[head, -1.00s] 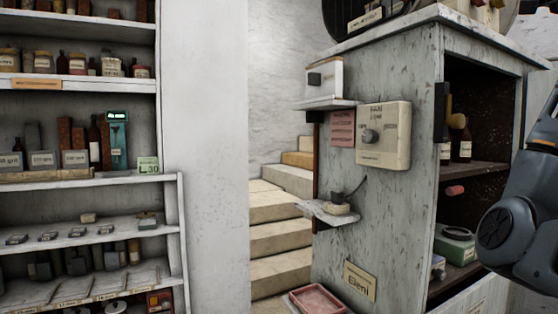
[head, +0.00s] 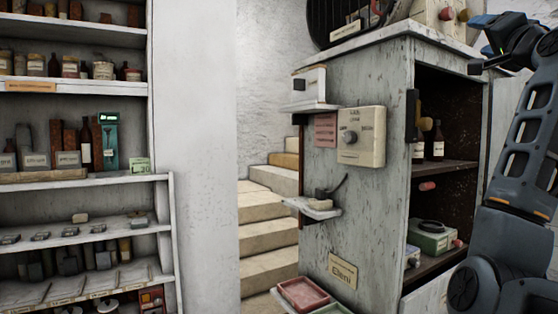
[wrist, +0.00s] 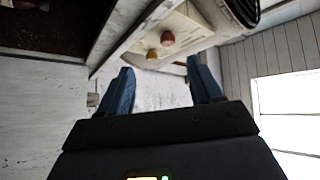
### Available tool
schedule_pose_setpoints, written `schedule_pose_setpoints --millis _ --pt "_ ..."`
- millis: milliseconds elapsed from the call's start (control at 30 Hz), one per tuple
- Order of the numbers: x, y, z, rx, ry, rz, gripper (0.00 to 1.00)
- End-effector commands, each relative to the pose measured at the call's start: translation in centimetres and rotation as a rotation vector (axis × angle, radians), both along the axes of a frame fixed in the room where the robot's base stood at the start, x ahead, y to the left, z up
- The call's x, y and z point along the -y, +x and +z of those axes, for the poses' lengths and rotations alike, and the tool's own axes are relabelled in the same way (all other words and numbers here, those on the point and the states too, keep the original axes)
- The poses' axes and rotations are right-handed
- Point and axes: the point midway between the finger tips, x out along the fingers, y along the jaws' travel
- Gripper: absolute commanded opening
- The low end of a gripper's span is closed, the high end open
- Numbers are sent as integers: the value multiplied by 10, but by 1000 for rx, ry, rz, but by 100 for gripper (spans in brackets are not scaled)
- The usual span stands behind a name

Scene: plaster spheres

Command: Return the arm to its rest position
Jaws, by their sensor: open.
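My gripper (wrist: 160,68) is open and empty in the wrist view, its two blue fingers spread apart with nothing between them. In the head view my gripper (head: 477,45) is at the upper right, beside the top of the grey cabinet (head: 350,85). My arm rises from the lower right corner and bends toward the left at its top. It stands in front of the cabinet's right side and hides part of the view there.
A cream box with red and yellow knobs (wrist: 185,45) shows past the fingers. The cabinet's open shelves hold bottles (head: 437,140) and a green box (head: 432,236). A wall switch box (head: 362,150) and small ledge (head: 315,208) stick out. Stairs (head: 268,235) and stocked shelves (head: 80,180) stand left.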

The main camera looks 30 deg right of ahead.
Motion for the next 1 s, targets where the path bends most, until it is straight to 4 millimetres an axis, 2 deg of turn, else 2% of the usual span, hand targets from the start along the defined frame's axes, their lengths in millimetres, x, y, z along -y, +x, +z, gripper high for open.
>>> schedule_pose_setpoints --millis 167,267,300,533,767,1000 --pt "-8 26 -63 -68 -10 -20 65" --pt "-19 43 -112 -118 -24 -32 65" --pt "-25 48 -134 -142 -32 -36 65" --pt "-66 67 -253 -268 -90 -51 65" --pt "-118 60 -363 -389 -164 -41 65" --pt "-181 28 -462 -506 -253 -7 65"
